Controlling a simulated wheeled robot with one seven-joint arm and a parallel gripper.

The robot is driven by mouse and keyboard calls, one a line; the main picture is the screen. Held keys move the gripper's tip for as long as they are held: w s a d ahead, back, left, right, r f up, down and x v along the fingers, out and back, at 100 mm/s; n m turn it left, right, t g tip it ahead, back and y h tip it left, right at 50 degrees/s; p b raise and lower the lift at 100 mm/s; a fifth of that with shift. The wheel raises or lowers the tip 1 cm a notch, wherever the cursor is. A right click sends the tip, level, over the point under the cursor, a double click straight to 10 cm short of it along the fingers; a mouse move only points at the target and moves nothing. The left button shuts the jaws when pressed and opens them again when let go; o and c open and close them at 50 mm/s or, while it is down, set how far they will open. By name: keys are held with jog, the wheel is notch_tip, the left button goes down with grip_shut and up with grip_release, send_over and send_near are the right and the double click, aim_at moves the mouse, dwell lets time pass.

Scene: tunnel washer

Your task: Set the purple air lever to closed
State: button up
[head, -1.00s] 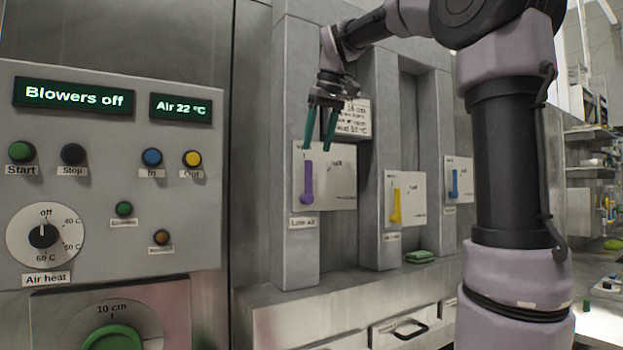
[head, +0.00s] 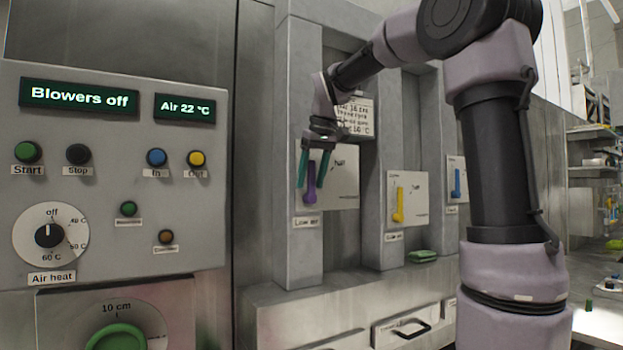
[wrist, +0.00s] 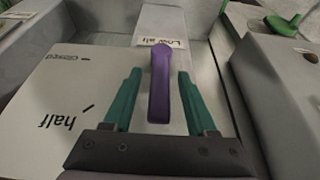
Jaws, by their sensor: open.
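The purple lever (head: 310,183) is on a pale plate (head: 340,182) on the left grey column. In the head view it points up, and my gripper covers its upper part. In the wrist view the purple lever (wrist: 160,82) lies between my two green fingers, with a gap on each side. The plate (wrist: 80,88) carries marks reading "half" and "closed"; any other mark is hidden. A label (wrist: 166,42) reading "Low air" is by the lever. My gripper (head: 313,186) is open around the lever and also shows in the wrist view (wrist: 158,76).
A yellow lever (head: 398,205) and a blue lever (head: 457,182) are on columns to the right. A green item (head: 422,256) lies on the ledge. The control panel (head: 110,215) at left reads "Blowers off" and "Air 22 °C".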

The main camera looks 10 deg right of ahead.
grip_shut()
jog(key=shift+r, duration=0.1)
dwell(1.3)
